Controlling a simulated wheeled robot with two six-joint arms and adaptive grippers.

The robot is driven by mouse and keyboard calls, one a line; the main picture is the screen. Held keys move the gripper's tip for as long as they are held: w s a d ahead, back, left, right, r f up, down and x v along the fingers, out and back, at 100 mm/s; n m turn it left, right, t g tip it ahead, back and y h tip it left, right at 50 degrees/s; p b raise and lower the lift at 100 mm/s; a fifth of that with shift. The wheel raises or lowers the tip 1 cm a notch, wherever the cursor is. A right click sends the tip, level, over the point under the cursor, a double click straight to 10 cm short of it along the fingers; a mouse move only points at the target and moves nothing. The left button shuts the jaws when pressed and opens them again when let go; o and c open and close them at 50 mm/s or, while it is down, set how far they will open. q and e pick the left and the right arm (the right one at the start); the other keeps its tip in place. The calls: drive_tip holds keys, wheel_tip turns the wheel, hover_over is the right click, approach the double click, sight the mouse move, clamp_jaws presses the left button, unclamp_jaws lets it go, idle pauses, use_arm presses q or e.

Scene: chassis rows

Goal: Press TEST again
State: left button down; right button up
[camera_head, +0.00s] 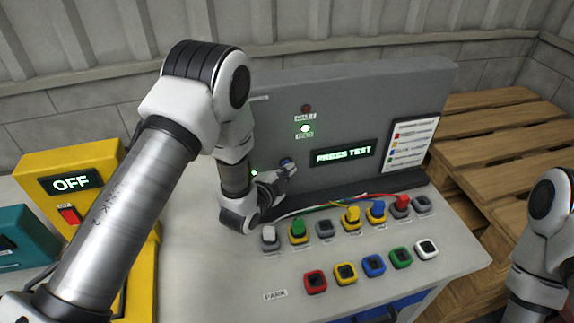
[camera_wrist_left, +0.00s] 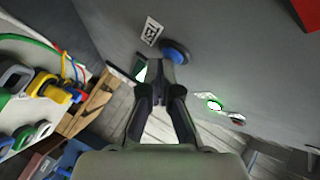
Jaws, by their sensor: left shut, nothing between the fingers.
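The grey panel (camera_head: 390,95) stands at the back of the bench, and its display (camera_head: 343,153) reads PRESS TEST. A blue button (camera_head: 287,163) sits on the panel left of the display. My left gripper (camera_head: 286,171) is shut and empty, with its tips at the button. In the left wrist view the blue button (camera_wrist_left: 176,51) lies just beyond the shut fingertips (camera_wrist_left: 157,68); I cannot tell whether they touch it. A green lamp (camera_head: 305,128) is lit, and the red lamp (camera_head: 306,108) above looks dim. My right gripper is out of view.
Coloured plugs (camera_head: 351,217) with wires stand in a row before the panel. Coloured square ring pieces (camera_head: 373,265) lie in front. A yellow box (camera_head: 80,157) with an OFF display is at left. Wooden pallets (camera_head: 510,160) are stacked at right. A colour list (camera_head: 410,143) is on the panel.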

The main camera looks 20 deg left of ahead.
use_arm(q)
drive_tip(key=shift+w+a, duration=0.1)
drive_tip(key=shift+a, duration=0.05)
drive_tip(key=shift+s+d, duration=0.3)
drive_tip(key=shift+s, duration=0.05)
idle(0.3)
drive_tip(key=shift+s+d, duration=0.55)
drive_tip(key=shift+s, duration=0.3)
drive_tip(key=shift+s+d, duration=0.55)
drive_tip(key=shift+s, duration=0.25)
drive_tip(key=shift+s+d, duration=0.55)
drive_tip(key=shift+s, duration=0.3)
